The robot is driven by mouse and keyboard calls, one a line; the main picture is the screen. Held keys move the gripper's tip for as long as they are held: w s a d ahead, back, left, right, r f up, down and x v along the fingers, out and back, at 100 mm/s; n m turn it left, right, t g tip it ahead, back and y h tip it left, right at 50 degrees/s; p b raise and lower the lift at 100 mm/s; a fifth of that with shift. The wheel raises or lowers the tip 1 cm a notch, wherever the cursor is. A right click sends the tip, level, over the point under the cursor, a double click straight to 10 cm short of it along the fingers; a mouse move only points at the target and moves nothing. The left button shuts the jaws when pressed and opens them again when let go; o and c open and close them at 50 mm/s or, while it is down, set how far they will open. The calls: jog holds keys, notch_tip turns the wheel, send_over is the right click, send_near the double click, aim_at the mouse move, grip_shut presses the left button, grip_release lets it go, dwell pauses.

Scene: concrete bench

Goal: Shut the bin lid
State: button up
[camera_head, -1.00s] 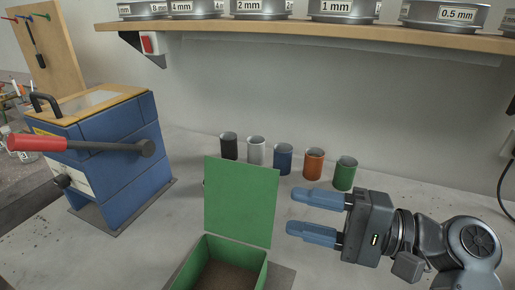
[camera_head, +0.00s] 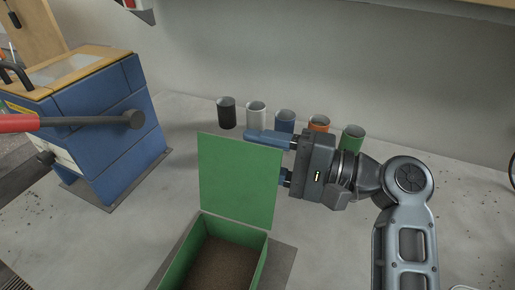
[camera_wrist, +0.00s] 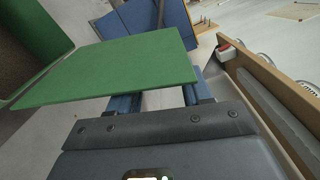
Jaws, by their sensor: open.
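The green bin (camera_head: 212,262) stands on the bench with brown material inside. Its green lid (camera_head: 240,178) is raised upright at the bin's back edge. My gripper (camera_head: 262,157) is open beside and partly behind the lid's right edge. The upper blue finger shows above the lid's right part; the lower finger is partly hidden by the lid. In the wrist view the lid (camera_wrist: 110,70) lies across in front of my fingers (camera_wrist: 160,100) and hides their tips. I cannot tell whether they touch it. The bin (camera_wrist: 30,40) shows at upper left there.
Several cups, including a black (camera_head: 227,113), a white (camera_head: 257,116) and a green one (camera_head: 352,140), stand in a row behind the lid, close to my gripper. A blue machine (camera_head: 100,120) with a red-handled lever (camera_head: 60,122) stands at left.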

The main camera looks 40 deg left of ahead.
jog(key=shift+s+a, duration=0.1)
jog(key=shift+a, duration=0.15)
grip_shut()
dwell(0.3)
